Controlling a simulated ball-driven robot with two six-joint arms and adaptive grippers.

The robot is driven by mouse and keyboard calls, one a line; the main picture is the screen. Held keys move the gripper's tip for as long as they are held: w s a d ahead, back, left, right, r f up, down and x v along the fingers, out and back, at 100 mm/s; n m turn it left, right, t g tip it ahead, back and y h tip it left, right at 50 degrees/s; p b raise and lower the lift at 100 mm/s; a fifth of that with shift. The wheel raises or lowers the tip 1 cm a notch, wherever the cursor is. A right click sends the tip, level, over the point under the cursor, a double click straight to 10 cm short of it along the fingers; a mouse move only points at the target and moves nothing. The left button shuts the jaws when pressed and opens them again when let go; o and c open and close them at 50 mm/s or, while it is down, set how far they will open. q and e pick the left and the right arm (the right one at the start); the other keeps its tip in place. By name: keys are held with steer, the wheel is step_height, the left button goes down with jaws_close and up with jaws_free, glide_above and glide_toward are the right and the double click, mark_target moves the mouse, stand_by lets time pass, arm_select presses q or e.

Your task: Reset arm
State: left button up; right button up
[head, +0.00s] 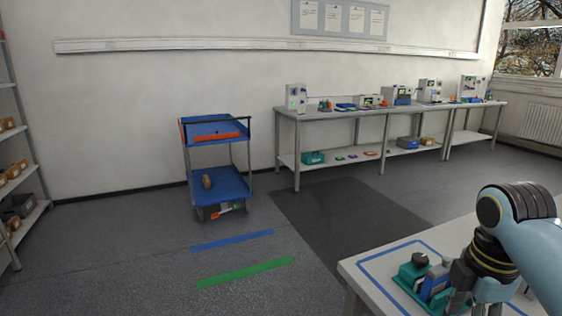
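My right arm comes in from the right edge. Its black wrist bends down to my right gripper (458,300), which is low over the near white table. The gripper is beside a blue block (433,283) on a teal fixture (407,274) that also bears a black round part (420,259). The fingers are small and partly cut by the bottom edge, so I cannot tell whether they are open, shut or touching the block. My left arm and gripper are not in view.
The near white table (372,284) has a blue outline around the fixture. A blue two-shelf cart (212,134) stands by the back wall. A long bench (350,113) holds several devices. Shelving (32,215) stands at the left. The middle floor is clear, with blue and green tape.

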steer(key=s+a+r+m+t, duration=0.1)
steer(key=s+m+t, duration=0.1)
steer(key=s+m, duration=0.7)
steer(key=s+a+r+m+t, duration=0.1)
steer(key=s+a+r+m, duration=0.1)
steer(key=s+m, duration=0.8)
step_height(320, 180, down, 34)
steer(key=s+d+n+g+b, duration=0.1)
steer(key=s+d+n+b, duration=0.15)
steer(key=b, duration=0.75)
arm_select(q)
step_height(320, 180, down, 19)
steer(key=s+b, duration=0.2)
steer(key=b, duration=0.7)
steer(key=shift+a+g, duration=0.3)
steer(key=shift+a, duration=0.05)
arm_select(e)
steer(key=s+f+g, duration=0.1)
steer(key=s+f, duration=0.8)
steer(key=f, duration=0.5)
steer(key=s+d+f, duration=0.1)
steer(key=s+f, duration=0.9)
steer(key=f, duration=0.4)
steer(key=shift+s+d+m+g, duration=0.25)
steer(key=shift+m+g, duration=0.1)
steer(key=shift+g, duration=0.05)
